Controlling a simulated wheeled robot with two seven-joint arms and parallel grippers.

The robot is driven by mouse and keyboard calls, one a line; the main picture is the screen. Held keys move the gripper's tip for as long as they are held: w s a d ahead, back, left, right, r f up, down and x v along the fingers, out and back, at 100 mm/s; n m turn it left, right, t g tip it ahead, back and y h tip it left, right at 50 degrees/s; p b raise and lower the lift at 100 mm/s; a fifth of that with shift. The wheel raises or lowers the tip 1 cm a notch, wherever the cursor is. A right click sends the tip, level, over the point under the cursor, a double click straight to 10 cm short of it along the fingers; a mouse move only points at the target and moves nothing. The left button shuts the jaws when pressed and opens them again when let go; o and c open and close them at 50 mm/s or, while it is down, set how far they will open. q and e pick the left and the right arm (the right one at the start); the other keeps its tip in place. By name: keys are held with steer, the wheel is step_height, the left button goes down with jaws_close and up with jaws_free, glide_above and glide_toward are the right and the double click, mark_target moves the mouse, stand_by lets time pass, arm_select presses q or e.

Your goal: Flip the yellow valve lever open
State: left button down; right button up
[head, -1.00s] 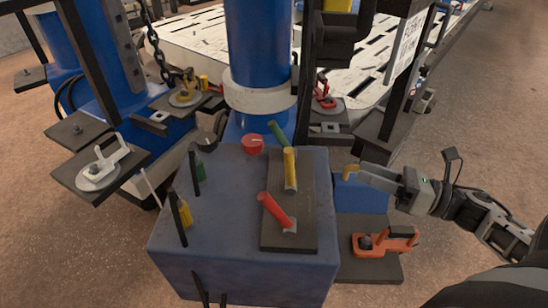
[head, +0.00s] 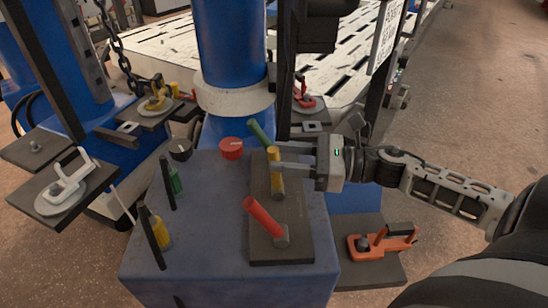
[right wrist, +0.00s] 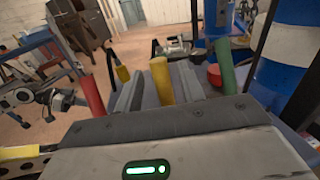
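The yellow valve lever (head: 276,178) stands nearly upright on a dark plate (head: 262,250) on top of the blue box, between a red lever (head: 264,218) and a green lever (head: 259,132). My right gripper (head: 281,156) reaches in from the right with its fingers at the upper part of the yellow lever. In the right wrist view the yellow lever (right wrist: 162,80) stands between the two grey fingers, with gaps showing, so the gripper (right wrist: 160,92) is open. Contact cannot be told.
The blue box (head: 200,265) also carries a red knob (head: 231,148) and green-handled (head: 175,182) and yellow-handled (head: 160,232) tools. A blue column (head: 230,45) rises behind it. An orange clamp (head: 382,241) sits on a plate at the lower right.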

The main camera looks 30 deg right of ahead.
arm_select(q)
steer(key=shift+w+f, duration=0.15)
arm_select(e)
steer(key=shift+x, duration=1.25)
